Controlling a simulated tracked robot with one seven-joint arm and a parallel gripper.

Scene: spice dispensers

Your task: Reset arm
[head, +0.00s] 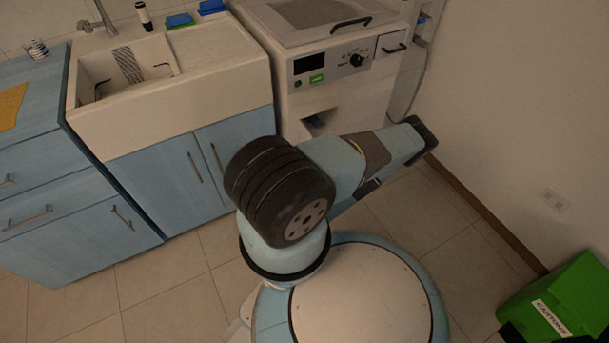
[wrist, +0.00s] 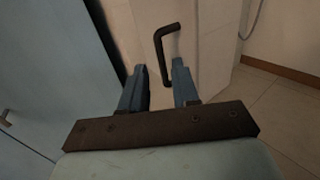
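My gripper (wrist: 160,68) shows in the wrist view with its two blue fingers apart and nothing held between them. A black bar handle (wrist: 166,55) on a pale panel (wrist: 207,35) lies beyond the fingertips and lines up with the gap between them. I see no contact, but the distance is hard to judge. In the head view, my blue arm (head: 340,165) bends to the right in front of the white appliance (head: 335,75). The gripper's fingers cannot be made out there. No spice dispenser can be clearly identified.
Blue cabinets (head: 172,170) with a sink (head: 115,75) stand at the left. A green box (head: 565,295) sits on the floor at the lower right by the wall. Tiled floor (head: 120,285) is clear in front of the cabinets. A blue door panel (wrist: 45,60) is left of the fingers.

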